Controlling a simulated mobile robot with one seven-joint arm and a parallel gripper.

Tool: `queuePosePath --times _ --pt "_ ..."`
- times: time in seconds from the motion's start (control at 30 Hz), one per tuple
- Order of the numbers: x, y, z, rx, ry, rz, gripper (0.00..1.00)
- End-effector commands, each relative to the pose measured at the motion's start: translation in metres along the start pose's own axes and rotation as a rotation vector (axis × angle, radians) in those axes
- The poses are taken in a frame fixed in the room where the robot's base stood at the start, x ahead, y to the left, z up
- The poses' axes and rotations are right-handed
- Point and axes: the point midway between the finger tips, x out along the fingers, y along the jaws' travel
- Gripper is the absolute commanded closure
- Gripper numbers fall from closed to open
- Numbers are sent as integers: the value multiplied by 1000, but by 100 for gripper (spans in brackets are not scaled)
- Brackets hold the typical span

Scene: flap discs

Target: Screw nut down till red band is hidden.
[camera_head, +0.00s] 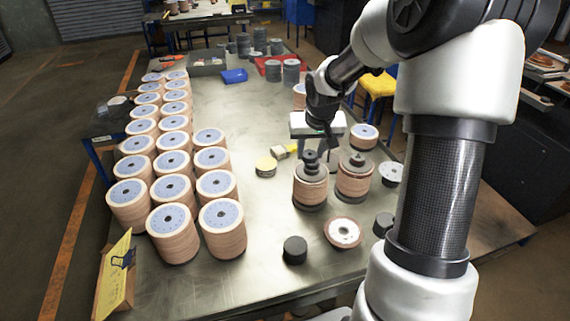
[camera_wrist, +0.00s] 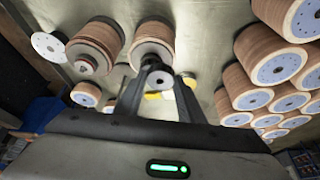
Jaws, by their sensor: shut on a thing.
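Two stacks of tan discs stand side by side on the metal table: the left stack (camera_head: 310,188) and the right stack (camera_head: 353,182). The left one carries a stepped dark nut (camera_head: 311,157) on top. My gripper (camera_head: 325,142) reaches down behind it. In the wrist view my gripper (camera_wrist: 153,62) has its two dark fingers closed around the nut, whose grey round end (camera_wrist: 160,81) faces the camera, in front of the left stack (camera_wrist: 153,36). The right stack has a dark flange and a small reddish spot (camera_head: 357,156) on top. I cannot make out a red band at the held nut.
Rows of tan disc stacks (camera_head: 172,232) line the table's left side. A black cylinder (camera_head: 295,250) and a loose disc (camera_head: 343,232) lie in front. A yellow round piece (camera_head: 266,166) and a brush (camera_head: 280,153) lie left of the stacks. The table's middle is largely clear.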

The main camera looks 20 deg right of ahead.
Motion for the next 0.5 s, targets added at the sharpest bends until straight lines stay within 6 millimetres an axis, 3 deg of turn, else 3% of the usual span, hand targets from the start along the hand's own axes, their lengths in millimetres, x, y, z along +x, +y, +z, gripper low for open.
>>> queuePosePath --times 0.1,0.3,0.5 --pt "3 50 -27 66 1 27 87" --pt "5 125 -56 138 0 64 87" --pt "4 164 -67 167 1 83 87"
